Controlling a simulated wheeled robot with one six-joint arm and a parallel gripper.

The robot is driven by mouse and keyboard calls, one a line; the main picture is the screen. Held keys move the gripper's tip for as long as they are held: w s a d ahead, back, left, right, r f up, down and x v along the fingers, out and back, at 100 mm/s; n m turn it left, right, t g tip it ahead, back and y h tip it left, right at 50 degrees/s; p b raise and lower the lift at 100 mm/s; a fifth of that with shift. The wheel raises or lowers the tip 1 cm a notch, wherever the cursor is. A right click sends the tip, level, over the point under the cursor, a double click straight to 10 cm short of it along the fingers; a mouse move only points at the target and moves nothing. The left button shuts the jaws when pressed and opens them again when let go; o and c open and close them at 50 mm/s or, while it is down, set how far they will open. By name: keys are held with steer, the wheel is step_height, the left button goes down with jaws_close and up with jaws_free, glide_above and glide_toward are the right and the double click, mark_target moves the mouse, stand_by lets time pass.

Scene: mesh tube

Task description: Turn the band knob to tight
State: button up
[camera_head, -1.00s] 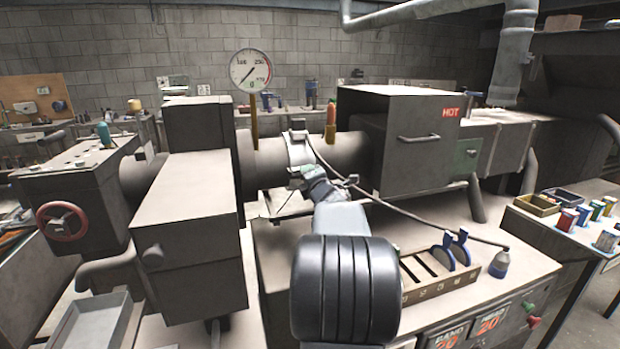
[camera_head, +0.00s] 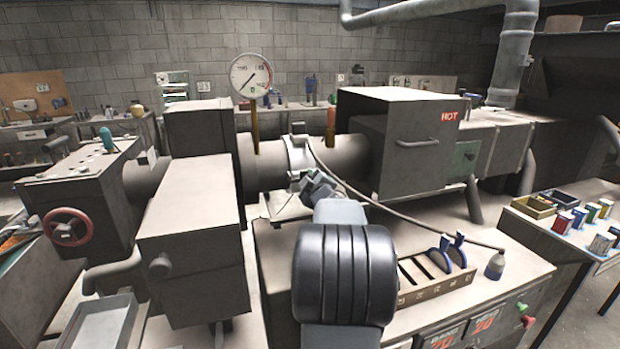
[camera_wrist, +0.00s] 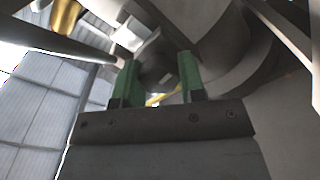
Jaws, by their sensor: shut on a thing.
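The light metal band (camera_head: 299,154) wraps around the grey horizontal barrel (camera_head: 345,155) in the head view. My gripper (camera_head: 304,182) is at the lower front of this band. In the wrist view the green fingers of my gripper (camera_wrist: 160,80) stand on either side of a dark grey piece, which I take to be the band knob (camera_wrist: 153,68). The gripper is shut on it. In the head view the knob is hidden by my gripper and arm. The knob's setting cannot be read.
A box marked HOT (camera_head: 405,140) stands right of the band, and a dial gauge (camera_head: 250,75) rises behind the barrel. A cable (camera_head: 400,215) runs from the band to a small bottle-shaped piece (camera_head: 495,265). A slotted rack (camera_head: 435,276) sits on the bench front.

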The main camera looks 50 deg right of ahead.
steer(key=m+p, duration=0.2)
steer(key=m, duration=0.3)
steer(key=shift+r+m, duration=0.15)
steer(key=shift+m, duration=0.15)
steer(key=m+p, duration=0.2)
steer(key=m, duration=0.2)
steer(key=m+p, duration=0.3)
steer(key=m, duration=0.2)
steer(key=shift+m, duration=0.4)
steer(key=shift+m+p, duration=0.75)
steer(key=shift+m, duration=1.55)
steer(key=o, duration=0.9)
steer(key=shift+o, duration=0.2)
steer(key=b+v, duration=0.1)
steer(key=v, duration=1.2)
steer(key=shift+s, duration=0.35)
